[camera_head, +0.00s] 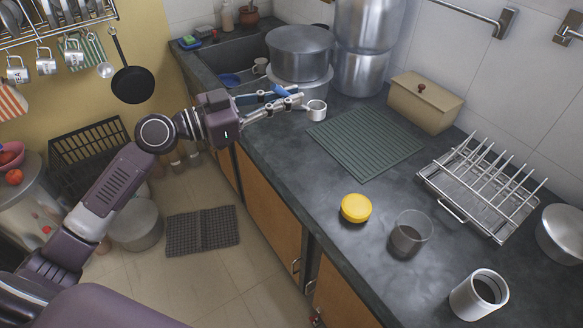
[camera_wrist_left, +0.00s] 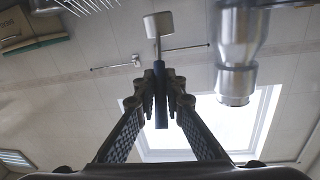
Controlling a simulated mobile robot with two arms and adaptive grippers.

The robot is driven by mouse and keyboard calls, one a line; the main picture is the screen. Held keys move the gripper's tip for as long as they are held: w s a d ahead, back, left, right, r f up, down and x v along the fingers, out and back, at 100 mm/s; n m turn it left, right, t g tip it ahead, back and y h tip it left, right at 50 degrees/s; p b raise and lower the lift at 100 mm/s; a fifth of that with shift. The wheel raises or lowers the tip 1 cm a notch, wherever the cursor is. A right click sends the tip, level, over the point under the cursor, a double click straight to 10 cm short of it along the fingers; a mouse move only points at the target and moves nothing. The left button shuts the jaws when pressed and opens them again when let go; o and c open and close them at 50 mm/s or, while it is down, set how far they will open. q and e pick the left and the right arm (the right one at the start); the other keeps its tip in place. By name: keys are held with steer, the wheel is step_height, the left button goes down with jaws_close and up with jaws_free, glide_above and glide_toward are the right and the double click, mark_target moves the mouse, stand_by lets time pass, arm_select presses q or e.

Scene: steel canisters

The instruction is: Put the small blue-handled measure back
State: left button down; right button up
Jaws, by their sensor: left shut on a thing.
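The small measure is a little pale metal cup (camera_head: 316,110) on a blue handle (camera_head: 281,90). My left gripper (camera_head: 297,101) is shut on the handle and holds the measure over the far part of the counter, near the green ribbed mat's back corner. In the left wrist view the dark blue handle (camera_wrist_left: 160,95) is between the two fingers of my left gripper (camera_wrist_left: 160,90), and the cup (camera_wrist_left: 158,25) sticks out beyond them. My right gripper is not in view.
Steel canisters (camera_head: 362,72) and a pot (camera_head: 299,50) stand behind the measure. The green mat (camera_head: 366,143) is bare.

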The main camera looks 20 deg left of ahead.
arm_select(q)
steer(key=shift+d+f, duration=0.1)
steer(key=shift+f, duration=9.7)
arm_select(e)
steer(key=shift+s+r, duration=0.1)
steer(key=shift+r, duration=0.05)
arm_select(q)
steer(key=c, duration=2.5)
jaws_free()
steer(key=shift+f, duration=0.15)
steer(key=o, duration=0.5)
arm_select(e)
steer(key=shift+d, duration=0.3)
